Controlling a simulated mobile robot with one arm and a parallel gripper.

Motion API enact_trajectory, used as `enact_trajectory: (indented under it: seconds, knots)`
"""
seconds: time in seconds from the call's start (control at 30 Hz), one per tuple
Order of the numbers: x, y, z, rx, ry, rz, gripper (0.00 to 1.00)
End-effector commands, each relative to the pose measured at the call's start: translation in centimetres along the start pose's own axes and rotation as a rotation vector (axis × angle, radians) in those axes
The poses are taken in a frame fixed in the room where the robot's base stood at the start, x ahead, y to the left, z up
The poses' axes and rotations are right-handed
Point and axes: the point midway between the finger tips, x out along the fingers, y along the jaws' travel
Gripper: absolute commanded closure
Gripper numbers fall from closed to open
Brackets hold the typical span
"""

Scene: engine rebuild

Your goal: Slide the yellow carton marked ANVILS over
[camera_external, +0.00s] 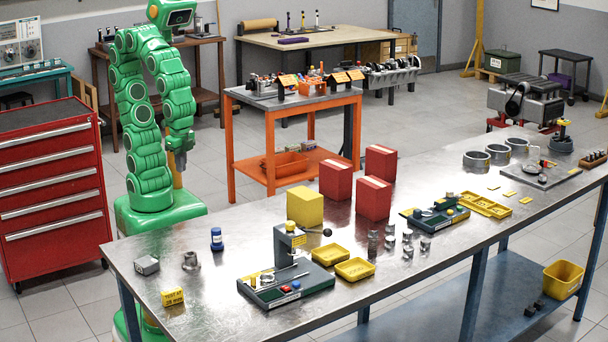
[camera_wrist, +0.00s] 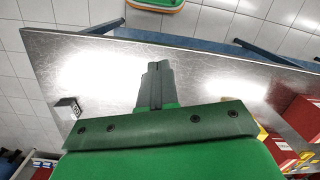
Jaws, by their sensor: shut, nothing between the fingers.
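The yellow carton (camera_external: 305,207) stands upright on the metal workbench (camera_external: 225,280), behind a dark press-like fixture; no marking on it can be read. In the wrist view only a small yellow patch shows at the right behind my gripper's body, and I cannot tell whether it is the carton. My gripper (camera_external: 180,166) hangs pointing down near the bench's back edge, left of the carton and well apart from it. In the wrist view my gripper (camera_wrist: 157,68) has its fingers together, with nothing between them.
Three red cartons (camera_external: 335,180) (camera_external: 374,198) (camera_external: 381,162) stand behind and right of the yellow one. The fixture (camera_external: 287,280) and yellow trays (camera_external: 355,269) lie in front. A blue bottle (camera_external: 217,240) stands to the left. Bench between bottle and carton is clear.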

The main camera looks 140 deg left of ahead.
Motion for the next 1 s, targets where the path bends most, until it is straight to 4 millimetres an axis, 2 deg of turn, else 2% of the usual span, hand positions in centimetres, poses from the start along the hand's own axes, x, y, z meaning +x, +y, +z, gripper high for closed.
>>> enact_trajectory:
  seconds: [0.1,0.43,0.9,1.0]
  knots:
    - [-0.3,-0.7,-3.5,-0.148,0.02,-0.003,1.0]
    - [-0.4,-3.4,-12.7,-0.536,0.08,-0.012,1.0]
    - [1.7,-9.4,-25.0,-1.037,0.172,-0.01,1.0]
    - [2.5,-10.6,-27.1,-1.122,0.185,-0.006,1.0]
